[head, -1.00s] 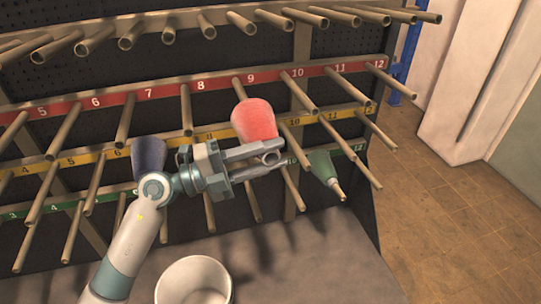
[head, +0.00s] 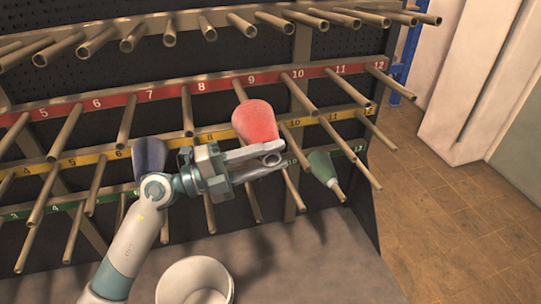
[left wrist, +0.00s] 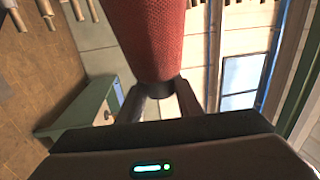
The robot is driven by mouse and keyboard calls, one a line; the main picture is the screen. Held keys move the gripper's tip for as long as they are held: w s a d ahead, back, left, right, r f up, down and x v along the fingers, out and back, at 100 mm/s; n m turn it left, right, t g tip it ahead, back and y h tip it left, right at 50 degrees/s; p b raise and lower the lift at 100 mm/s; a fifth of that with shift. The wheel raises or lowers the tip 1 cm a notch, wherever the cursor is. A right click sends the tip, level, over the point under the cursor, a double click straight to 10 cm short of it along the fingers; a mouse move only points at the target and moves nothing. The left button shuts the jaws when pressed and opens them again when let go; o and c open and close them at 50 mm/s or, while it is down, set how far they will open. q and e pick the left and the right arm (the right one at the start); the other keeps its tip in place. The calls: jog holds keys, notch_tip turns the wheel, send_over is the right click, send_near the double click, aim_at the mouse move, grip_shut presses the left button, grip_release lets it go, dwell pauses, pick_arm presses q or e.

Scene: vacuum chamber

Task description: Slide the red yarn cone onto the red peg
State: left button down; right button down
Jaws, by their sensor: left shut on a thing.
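The red yarn cone (head: 255,123) is at the middle of the rack, wide end up and narrow end toward my gripper. My left gripper (head: 272,156) is shut on its narrow end. In the left wrist view the cone (left wrist: 150,38) rises between the fingers (left wrist: 160,100). The red-strip peg at number 9 (head: 239,90) runs down to the cone's upper edge; I cannot tell whether it enters the cone or passes behind it. The red label strip (head: 215,86) crosses the rack. My right gripper is not in view.
A dark blue cone (head: 148,156) and a green cone (head: 321,166) sit on lower pegs. Bare pegs stick out on several sides, close to my arm. A white bucket (head: 195,285) stands below. Open floor (head: 440,200) lies to the right.

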pick_arm(q)
jog(key=shift+p, duration=0.65)
dwell(0.9)
jog(key=shift+w+a, duration=0.1)
jog(key=shift+w, duration=0.15)
dwell(0.4)
jog(key=shift+w+a+f+b, duration=0.1)
jog(key=shift+w+a+b, duration=0.15)
jog(key=shift+w, duration=0.35)
jog(key=shift+w+a+r+b, duration=0.15)
jog(key=shift+w+b, duration=0.1)
jog(key=shift+w, duration=0.35)
jog(key=shift+w+a+f+b, duration=0.15)
jog(key=shift+w+a+b, duration=0.1)
jog(key=shift+w, duration=0.35)
jog(key=shift+p, duration=0.4)
jog(key=shift+p, duration=0.35)
dwell(0.8)
jog(key=shift+s+d, duration=0.1)
jog(key=shift+d, duration=0.05)
dwell(0.5)
